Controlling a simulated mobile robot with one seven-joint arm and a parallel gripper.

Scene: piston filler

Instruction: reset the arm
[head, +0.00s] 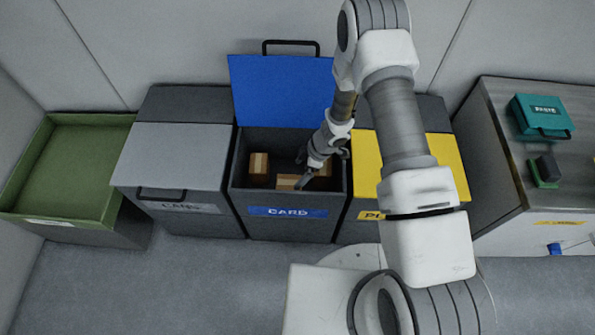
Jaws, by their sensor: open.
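My arm reaches from the lower right up and over toward the bins. My gripper (312,176) is at the opening of the CARD bin (288,227), above the small cardboard boxes inside. Its jaws are open, and I see nothing held between them. One box (259,168) stands at the left inside the bin. Another box (288,183) lies close to the fingertips; I cannot tell if they touch. A third box at the right is partly hidden by the gripper.
The CARD bin's blue lid (275,90) stands raised behind. The grey CANS bin (170,155) and the yellow-lidded bin (449,160) flank it, both shut. A green tray (70,165) is at far left. A counter (500,120) at right bears a teal PASTE box (541,115).

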